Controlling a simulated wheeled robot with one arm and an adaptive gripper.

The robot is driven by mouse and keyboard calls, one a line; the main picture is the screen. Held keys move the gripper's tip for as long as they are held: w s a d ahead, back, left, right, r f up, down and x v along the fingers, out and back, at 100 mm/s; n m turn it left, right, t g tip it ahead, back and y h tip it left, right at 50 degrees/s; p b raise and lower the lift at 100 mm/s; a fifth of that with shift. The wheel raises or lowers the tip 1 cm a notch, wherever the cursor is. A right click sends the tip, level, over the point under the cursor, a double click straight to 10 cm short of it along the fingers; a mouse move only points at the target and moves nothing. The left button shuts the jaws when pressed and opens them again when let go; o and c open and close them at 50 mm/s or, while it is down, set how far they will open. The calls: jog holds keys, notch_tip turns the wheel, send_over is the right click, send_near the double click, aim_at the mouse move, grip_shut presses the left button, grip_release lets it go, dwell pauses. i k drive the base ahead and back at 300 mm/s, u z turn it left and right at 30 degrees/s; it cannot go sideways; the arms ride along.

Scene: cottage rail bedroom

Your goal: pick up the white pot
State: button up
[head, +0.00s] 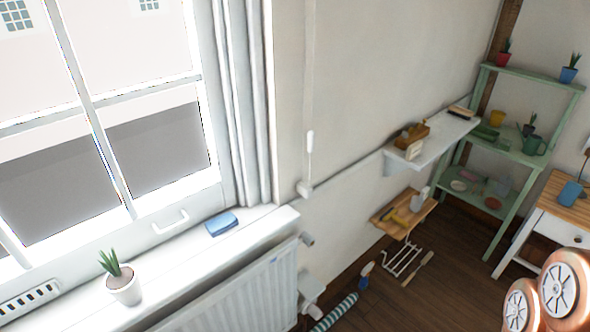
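The white pot (126,288) stands upright on the white window sill (185,262) at the lower left of the head view. A spiky green plant (112,262) grows out of it. No gripper shows in this view, only round orange and grey parts of my own arm at the lower right corner. Nothing touches the pot, and it is fully visible.
A blue folded cloth (221,224) lies on the sill right of the pot. The window (110,110) rises behind, and a radiator (250,295) is below. A wall shelf (440,135), green rack (515,160) and white table (540,215) stand right. Several items lie on the floor.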

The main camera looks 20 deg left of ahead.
aim_at(123, 282)
jog(key=u, duration=5.1)
jog(key=i, duration=1.05)
jog(key=z, duration=2.95)
